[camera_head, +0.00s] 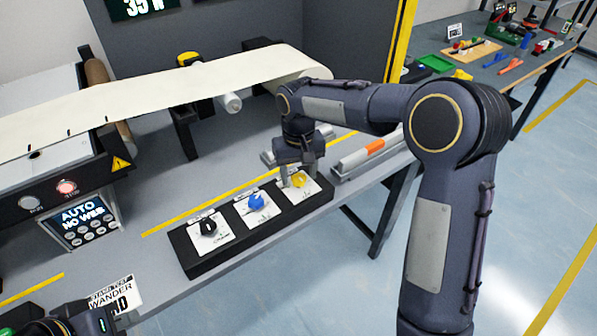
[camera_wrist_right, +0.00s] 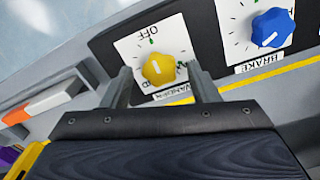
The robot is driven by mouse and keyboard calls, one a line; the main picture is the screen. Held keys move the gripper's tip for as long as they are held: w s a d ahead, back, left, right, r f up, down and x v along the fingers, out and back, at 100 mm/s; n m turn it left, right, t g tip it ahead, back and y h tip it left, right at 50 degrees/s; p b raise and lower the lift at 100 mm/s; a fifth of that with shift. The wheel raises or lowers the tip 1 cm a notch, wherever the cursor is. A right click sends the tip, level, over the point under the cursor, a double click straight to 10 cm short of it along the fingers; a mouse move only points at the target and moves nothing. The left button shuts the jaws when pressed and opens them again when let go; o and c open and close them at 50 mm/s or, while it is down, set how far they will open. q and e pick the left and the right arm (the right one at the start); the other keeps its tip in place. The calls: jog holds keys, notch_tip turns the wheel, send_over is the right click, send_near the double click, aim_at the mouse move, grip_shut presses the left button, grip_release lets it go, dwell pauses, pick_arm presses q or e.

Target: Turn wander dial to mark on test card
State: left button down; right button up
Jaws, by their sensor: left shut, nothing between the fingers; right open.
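The wander dial is a yellow knob (camera_head: 299,180) on a white plate at the right end of the black panel. In the right wrist view the yellow knob (camera_wrist_right: 158,69) has a pale pointer line, and its plate reads OFF and WANDER. My right gripper (camera_head: 298,176) is open over it, one finger on each side; I cannot tell whether they touch it. The fingers also show in the right wrist view (camera_wrist_right: 162,84). The test card (camera_head: 112,293) reads WANDER at bottom left; its last line is partly hidden. My left gripper (camera_head: 92,320) is shut and empty, partly visible beside the card.
A blue brake knob (camera_head: 256,202) and a black knob (camera_head: 208,227) share the black panel (camera_head: 188,262). A pale web (camera_head: 180,92) runs over rollers behind. A display box (camera_head: 80,222) reads AUTO NO WEB. A bar with an orange band (camera_head: 375,146) lies right of the panel.

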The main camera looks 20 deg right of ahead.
jog(key=c, duration=1)
jog(key=shift+o, duration=0.2)
